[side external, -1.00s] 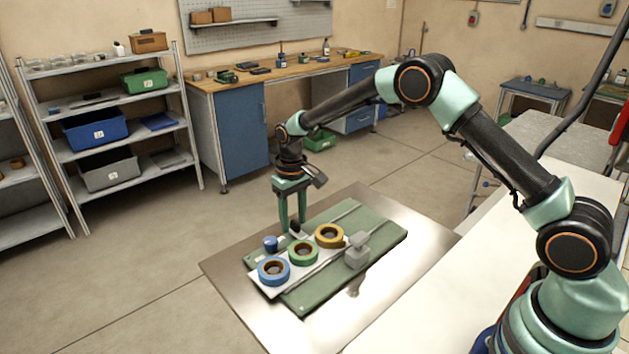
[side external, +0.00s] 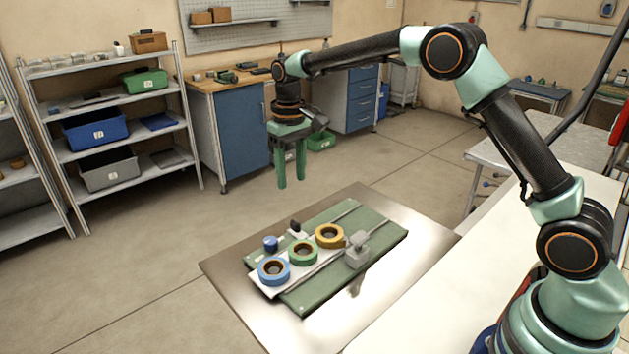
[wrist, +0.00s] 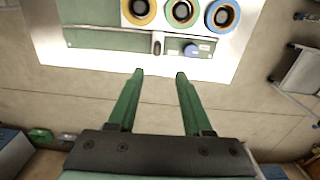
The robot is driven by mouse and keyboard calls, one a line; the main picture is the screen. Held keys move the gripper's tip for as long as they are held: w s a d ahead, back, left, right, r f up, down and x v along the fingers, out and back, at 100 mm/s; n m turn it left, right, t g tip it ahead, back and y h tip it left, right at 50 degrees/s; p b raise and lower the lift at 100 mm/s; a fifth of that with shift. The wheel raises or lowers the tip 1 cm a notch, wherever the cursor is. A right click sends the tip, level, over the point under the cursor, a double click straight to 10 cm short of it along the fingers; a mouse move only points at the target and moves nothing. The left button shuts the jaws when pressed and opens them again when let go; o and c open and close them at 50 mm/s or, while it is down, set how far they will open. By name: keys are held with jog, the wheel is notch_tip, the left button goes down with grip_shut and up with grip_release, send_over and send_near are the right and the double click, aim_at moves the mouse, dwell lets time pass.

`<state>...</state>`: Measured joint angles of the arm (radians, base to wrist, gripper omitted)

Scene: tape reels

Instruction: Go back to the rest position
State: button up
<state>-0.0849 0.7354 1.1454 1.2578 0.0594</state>
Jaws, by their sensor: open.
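My gripper (side external: 291,184) hangs in the air above and behind the metal table, with its two green fingers pointing down. In the wrist view my gripper (wrist: 160,72) has its fingers apart with nothing between them. Three tape reels lie in a row on a light plate on the green board (side external: 318,298): a blue reel (side external: 273,270), a green reel (side external: 303,252) and a yellow reel (side external: 329,236). The gripper is well clear of them. The reels also show at the top of the wrist view.
A small blue cylinder (side external: 270,243) and a small black-and-white part (side external: 297,228) sit behind the reels. A grey block (side external: 357,250) stands at the board's right. The steel table top (side external: 232,277) is bare around the board. A workbench (side external: 230,125) and shelving (side external: 115,150) stand farther back.

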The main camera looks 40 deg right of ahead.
jog(key=s+d+r+t, duration=0.3)
jog(key=s+r, duration=0.7)
jog(key=r, duration=0.1)
jog(key=s+d+f+t, duration=0.1)
jog(key=s+t, duration=0.1)
jog(key=s, duration=1.2)
jog(key=shift+d+f+t, duration=0.25)
jog(key=shift+f+t, duration=0.05)
